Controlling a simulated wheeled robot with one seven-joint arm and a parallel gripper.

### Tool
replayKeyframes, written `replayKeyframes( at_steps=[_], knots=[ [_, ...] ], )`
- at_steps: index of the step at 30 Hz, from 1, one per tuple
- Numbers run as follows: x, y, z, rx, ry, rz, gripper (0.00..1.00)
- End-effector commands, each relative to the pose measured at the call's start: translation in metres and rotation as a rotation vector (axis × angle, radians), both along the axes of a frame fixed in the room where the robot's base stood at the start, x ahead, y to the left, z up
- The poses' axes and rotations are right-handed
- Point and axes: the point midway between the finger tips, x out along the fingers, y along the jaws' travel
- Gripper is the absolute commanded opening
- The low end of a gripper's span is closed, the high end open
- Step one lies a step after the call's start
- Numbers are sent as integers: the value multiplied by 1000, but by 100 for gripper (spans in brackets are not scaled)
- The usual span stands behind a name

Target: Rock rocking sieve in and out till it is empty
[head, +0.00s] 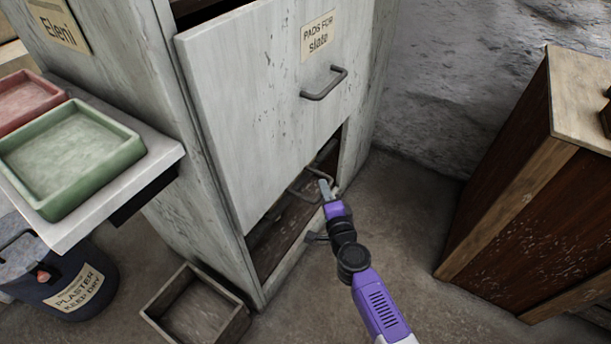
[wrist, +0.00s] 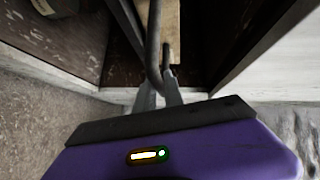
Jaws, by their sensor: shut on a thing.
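My gripper (head: 326,190) is at the low opening of the grey cabinet, its fingers shut on a grey bar handle (head: 304,190). In the wrist view the handle (wrist: 153,50) runs up and away from between the two fingertips (wrist: 159,93). The handle appears to belong to the rocking sieve, but the sieve's body cannot be made out. The dark inside of the opening (head: 285,232) shows behind the handle. Whether the sieve holds anything cannot be seen.
The front labelled "PADS FOR slate" (head: 268,115) hangs above my gripper, with its own handle (head: 324,84). An open wooden box (head: 164,298) and a plaster bin (head: 80,292) stand left. Green (head: 72,155) and red trays sit on a ledge. A wooden cabinet (head: 530,215) stands right.

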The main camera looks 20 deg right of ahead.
Motion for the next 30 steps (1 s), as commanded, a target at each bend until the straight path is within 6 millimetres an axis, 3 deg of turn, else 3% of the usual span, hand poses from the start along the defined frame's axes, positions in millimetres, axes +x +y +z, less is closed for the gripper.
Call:
replayKeyframes(
  at_steps=[3, 6, 17, 18, 21, 30],
  knots=[
    [-22, -16, -1, 0, 2, -3, 0],
    [-32, -23, -1, 0, 2, -1, 0],
    [-37, -27, -2, 0, 4, -4, 0],
    [-37, -27, -2, 0, 3, -5, 17],
    [-37, -27, -2, 0, 3, -3, 34],
    [-36, -26, 0, 0, 1, -1, 34]
  ],
)
